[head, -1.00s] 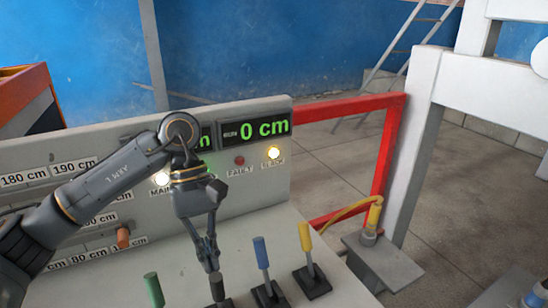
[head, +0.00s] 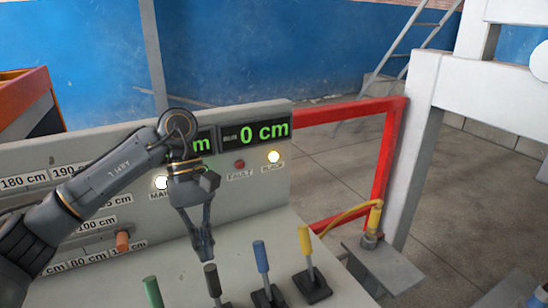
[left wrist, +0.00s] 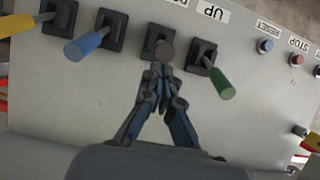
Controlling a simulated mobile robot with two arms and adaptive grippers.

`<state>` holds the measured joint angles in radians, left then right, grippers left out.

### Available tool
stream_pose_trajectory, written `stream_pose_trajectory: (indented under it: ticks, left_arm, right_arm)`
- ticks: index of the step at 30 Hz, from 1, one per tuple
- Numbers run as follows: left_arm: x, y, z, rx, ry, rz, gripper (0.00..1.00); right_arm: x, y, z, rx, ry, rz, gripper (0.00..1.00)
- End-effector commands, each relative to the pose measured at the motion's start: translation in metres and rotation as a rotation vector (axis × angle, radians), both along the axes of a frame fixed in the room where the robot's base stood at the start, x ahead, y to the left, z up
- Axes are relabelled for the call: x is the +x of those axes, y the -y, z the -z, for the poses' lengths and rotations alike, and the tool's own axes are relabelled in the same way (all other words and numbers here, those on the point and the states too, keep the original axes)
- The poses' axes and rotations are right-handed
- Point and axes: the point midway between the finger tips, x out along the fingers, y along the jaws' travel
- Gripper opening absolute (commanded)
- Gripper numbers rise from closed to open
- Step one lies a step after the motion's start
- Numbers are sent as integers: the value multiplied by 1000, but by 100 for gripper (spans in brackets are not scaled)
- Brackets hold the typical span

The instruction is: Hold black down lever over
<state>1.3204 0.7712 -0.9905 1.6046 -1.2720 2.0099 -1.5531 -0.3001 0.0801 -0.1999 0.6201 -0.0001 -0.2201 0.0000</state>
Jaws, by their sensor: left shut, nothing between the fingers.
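The black lever (head: 213,282) stands on the console between the green lever (head: 153,291) and the blue lever (head: 262,262). My left gripper (head: 206,256) is shut and empty, its tips just above and behind the black lever's top in the head view. In the left wrist view the shut tips (left wrist: 159,70) are right beside the black lever's round end (left wrist: 165,50); I cannot tell whether they touch. A partly hidden label starting "DO" is above the black lever there, and an "UP" label (left wrist: 212,12) is near the green lever (left wrist: 221,86). My right gripper is out of view.
The yellow lever (head: 307,246) stands right of the blue one. The upright panel behind has a display (head: 256,132) reading 0 cm, a lit lamp (head: 273,156) and a dark red fault lamp (head: 239,163). A red frame (head: 384,165) stands to the right.

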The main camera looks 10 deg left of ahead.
Motion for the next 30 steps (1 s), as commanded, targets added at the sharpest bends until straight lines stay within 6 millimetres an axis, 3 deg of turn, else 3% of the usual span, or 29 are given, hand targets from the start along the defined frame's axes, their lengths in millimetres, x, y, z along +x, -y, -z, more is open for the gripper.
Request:
stream_pose_trajectory:
  ticks: [11,30]
  left_arm:
    - [2,-1,-1,0,0,0,0]
    - [22,-16,-59,1,0,-2,0]
  right_arm:
    - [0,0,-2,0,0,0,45]
    - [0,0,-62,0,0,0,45]
